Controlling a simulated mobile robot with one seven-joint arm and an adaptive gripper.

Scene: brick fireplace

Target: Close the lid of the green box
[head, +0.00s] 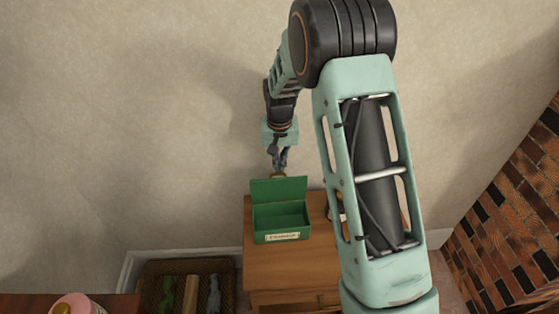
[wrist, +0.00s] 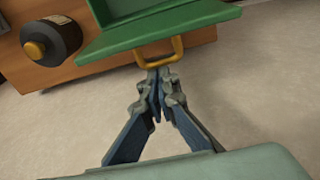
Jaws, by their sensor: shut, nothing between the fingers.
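The green box (head: 282,232) stands on a wooden cabinet against the wall, with a pale label on its front. Its lid (head: 279,190) is raised open at the back, and the inside looks empty. In the wrist view the lid (wrist: 165,28) spans the top, with a yellow handle (wrist: 160,54) on its edge. My gripper (head: 278,168) is just behind and above the lid. In the wrist view my gripper (wrist: 158,78) has its fingers together and empty, with the tips at the handle; I cannot tell whether they touch it.
The wooden cabinet top (head: 262,265) has bare room in front of the box. A dark bottle with a yellow cap (wrist: 48,42) stands beside the box. A basket (head: 150,285) with several items sits lower left, and a pink jar (head: 85,304) is at the bottom left.

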